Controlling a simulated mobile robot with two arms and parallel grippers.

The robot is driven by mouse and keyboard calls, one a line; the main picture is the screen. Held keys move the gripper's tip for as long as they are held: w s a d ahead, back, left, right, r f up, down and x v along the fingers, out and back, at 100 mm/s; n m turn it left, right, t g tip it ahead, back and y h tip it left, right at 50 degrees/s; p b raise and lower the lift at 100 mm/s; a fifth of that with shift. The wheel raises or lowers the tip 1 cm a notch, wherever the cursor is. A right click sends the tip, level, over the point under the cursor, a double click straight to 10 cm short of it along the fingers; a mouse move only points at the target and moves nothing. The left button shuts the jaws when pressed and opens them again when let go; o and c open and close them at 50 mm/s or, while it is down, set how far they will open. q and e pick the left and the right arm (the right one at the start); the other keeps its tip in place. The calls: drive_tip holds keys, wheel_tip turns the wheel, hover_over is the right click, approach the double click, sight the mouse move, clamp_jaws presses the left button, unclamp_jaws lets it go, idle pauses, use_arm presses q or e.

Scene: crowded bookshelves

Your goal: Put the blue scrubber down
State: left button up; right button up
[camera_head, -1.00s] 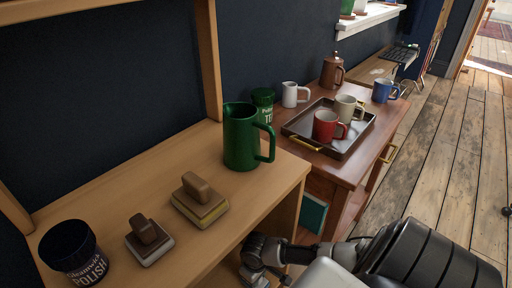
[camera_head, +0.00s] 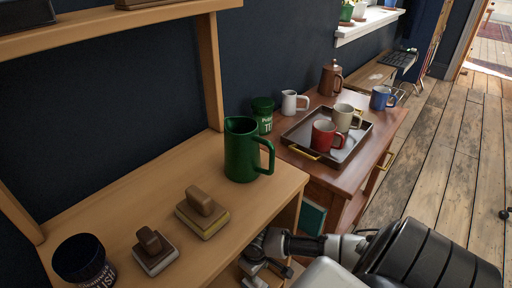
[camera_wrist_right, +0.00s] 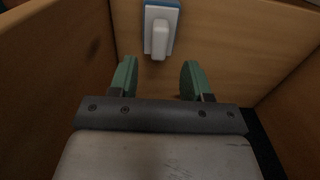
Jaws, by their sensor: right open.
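The blue scrubber, a white block with a white handle and a blue edge (camera_wrist_right: 161,27), shows at the top of the right wrist view inside a wooden shelf compartment. My right gripper (camera_wrist_right: 159,78) is open, with its two green fingers apart and nothing between them. The scrubber lies beyond the fingertips, apart from them. In the head view my right gripper (camera_head: 262,262) is low beside the bookshelf's right end, partly hidden by the shelf. The scrubber is hidden in the head view. My left gripper is not in view.
Wooden walls (camera_wrist_right: 52,80) enclose the compartment. On the shelf top (camera_head: 120,215) stand a green pitcher (camera_head: 240,150), two brown-handled brushes (camera_head: 202,212) (camera_head: 154,252) and a polish jar (camera_head: 84,262). A red-brown table with a tray of mugs (camera_head: 302,142) stands to the right.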

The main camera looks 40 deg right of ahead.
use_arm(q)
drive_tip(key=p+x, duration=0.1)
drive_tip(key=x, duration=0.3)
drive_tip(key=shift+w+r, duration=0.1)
use_arm(e)
drive_tip(key=s+a+r+n+t, duration=0.1)
drive_tip(key=s+a+r+t, duration=0.2)
drive_tip(key=s+a+r, duration=0.6)
wheel_tip(320, 180, up, 2)
drive_tip(key=shift+s+a+r, duration=0.1)
drive_tip(key=shift+s+a, duration=0.3)
drive_tip(key=shift+a, duration=0.4)
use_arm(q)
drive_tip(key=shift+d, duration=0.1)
